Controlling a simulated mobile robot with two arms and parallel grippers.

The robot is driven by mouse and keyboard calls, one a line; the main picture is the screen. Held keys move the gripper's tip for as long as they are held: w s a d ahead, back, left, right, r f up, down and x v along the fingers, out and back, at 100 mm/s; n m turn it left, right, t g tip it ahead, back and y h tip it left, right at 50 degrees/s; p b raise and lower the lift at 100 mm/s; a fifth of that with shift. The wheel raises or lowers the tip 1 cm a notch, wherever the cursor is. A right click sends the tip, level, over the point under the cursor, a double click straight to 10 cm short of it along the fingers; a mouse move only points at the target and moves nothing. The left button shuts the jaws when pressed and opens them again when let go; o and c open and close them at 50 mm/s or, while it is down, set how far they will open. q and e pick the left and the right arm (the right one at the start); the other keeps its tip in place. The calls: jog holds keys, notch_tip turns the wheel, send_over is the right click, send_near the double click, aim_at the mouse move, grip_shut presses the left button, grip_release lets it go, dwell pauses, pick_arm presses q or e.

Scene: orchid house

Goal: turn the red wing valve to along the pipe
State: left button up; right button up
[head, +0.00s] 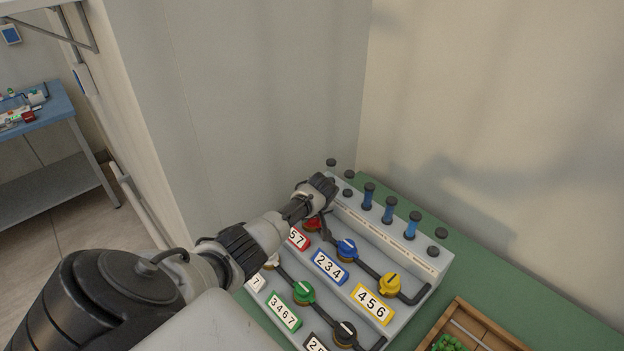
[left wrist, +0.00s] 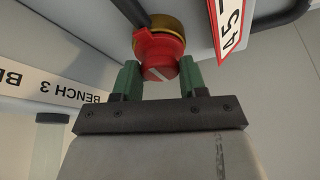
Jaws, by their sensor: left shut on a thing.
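The red wing valve (head: 312,225) sits at the back left of the grey valve panel (head: 405,262), partly hidden by my left arm in the head view. In the left wrist view the red valve (left wrist: 158,52) has a brass base and a pale line on its face. A dark pipe (left wrist: 132,12) runs into it. My left gripper (left wrist: 160,80) has its green finger pads on both sides of the red knob and is shut on it. In the head view the left gripper (head: 316,200) reaches over the panel. The wing's exact angle to the pipe is hard to tell. My right gripper is not in view.
Blue (head: 346,250), yellow (head: 389,284) and green (head: 303,293) valves stand close by, with number plates. A wooden tray (head: 470,325) lies at the right on the green bench (head: 500,280). A wall rises behind.

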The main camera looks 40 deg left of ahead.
pick_arm(q)
jog(key=o, duration=0.9)
jog(key=shift+r, duration=0.1)
jog(key=v, duration=1)
jog(key=shift+d+r, duration=0.1)
jog(key=shift+r, duration=0.2)
jog(key=shift+s+f, duration=0.1)
